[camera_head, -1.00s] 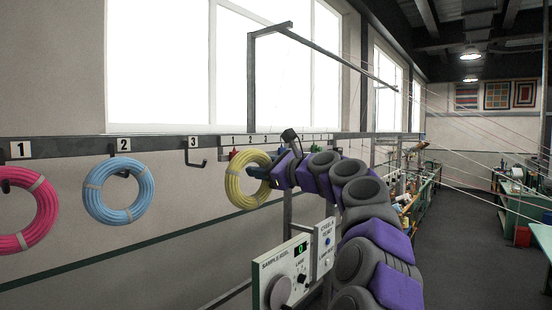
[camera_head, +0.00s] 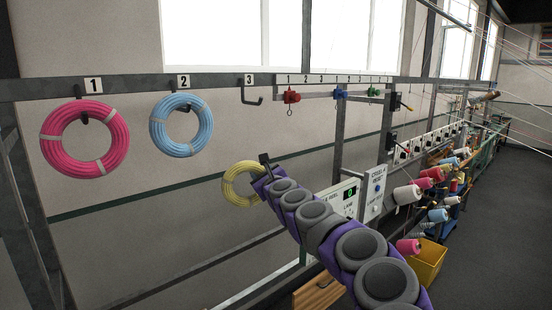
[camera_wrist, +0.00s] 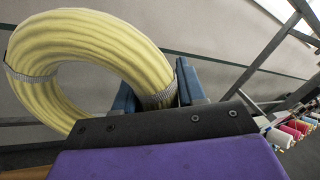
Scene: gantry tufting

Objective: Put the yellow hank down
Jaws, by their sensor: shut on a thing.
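The yellow hank (camera_head: 228,186) is a coiled ring with grey bands, held in front of the wall below the rail, lower than hook 3. My gripper (camera_wrist: 158,95) is shut on the hank's lower right side, across a grey band, with a blue jaw on each side in the wrist view. The hank (camera_wrist: 100,35) fills the upper left there. In the head view my purple and grey arm hides part of the gripper. Hook 3 (camera_head: 252,96) is empty. The pink hank (camera_head: 50,150) hangs on hook 1 and the blue hank (camera_head: 161,140) on hook 2.
Small red (camera_head: 291,96), blue and green parts sit on the numbered rail to the right. A control panel (camera_head: 351,205) stands behind my arm. Spools of yarn (camera_head: 407,195) and a yellow bin (camera_head: 431,262) are at the right. The floor at far right is clear.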

